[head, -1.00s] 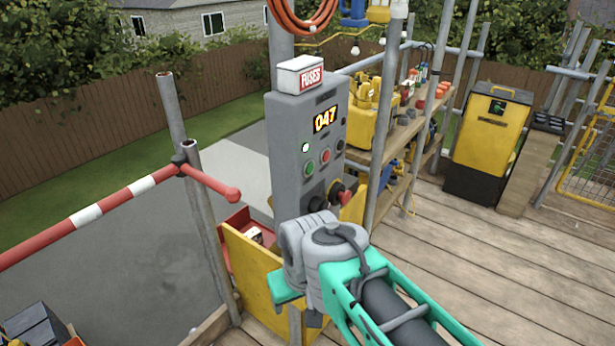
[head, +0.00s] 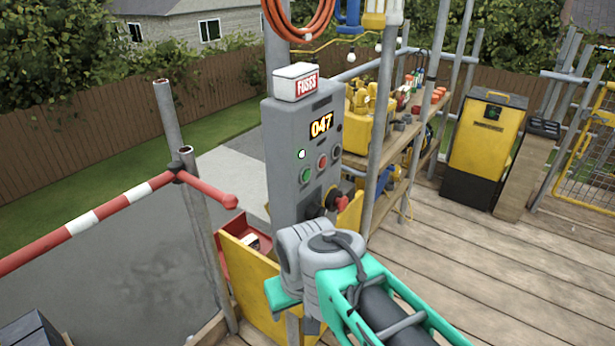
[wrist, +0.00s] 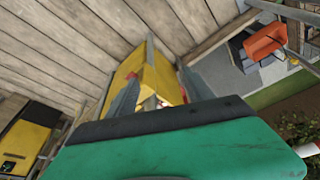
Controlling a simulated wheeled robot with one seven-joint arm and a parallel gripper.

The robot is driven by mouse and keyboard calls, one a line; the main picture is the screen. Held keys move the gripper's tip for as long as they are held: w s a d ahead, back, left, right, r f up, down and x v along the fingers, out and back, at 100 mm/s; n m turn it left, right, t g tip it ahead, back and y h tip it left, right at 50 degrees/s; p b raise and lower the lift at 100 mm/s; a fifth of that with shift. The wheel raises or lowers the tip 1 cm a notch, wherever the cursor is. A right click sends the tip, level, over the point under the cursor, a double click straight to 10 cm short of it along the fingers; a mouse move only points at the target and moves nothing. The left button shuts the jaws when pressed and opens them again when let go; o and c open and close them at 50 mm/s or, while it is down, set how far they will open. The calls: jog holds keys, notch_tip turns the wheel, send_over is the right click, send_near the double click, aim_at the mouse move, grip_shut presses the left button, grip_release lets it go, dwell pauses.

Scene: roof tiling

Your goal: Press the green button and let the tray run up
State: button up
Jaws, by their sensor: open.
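A red knob (head: 340,203) sits lower down. My gripper (wrist: 160,92) shows in the wrist view with its two grey fingers apart and nothing between them, above a yellow panel (wrist: 158,78). In the head view my wrist is below and in front of the box, covering its lower part; the fingertips are hidden there. I cannot identify the tray with certainty.
A yellow bin with a red inner tray (head: 232,240) is left of my wrist. A red-and-white rail (head: 110,207) and scaffold poles stand at the left. A shelf of tools (head: 400,140) and a yellow cabinet (head: 487,140) are behind. The plank deck (head: 500,260) at right is clear.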

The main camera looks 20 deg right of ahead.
grip_shut()
dwell(0.4)
dwell(1.1)
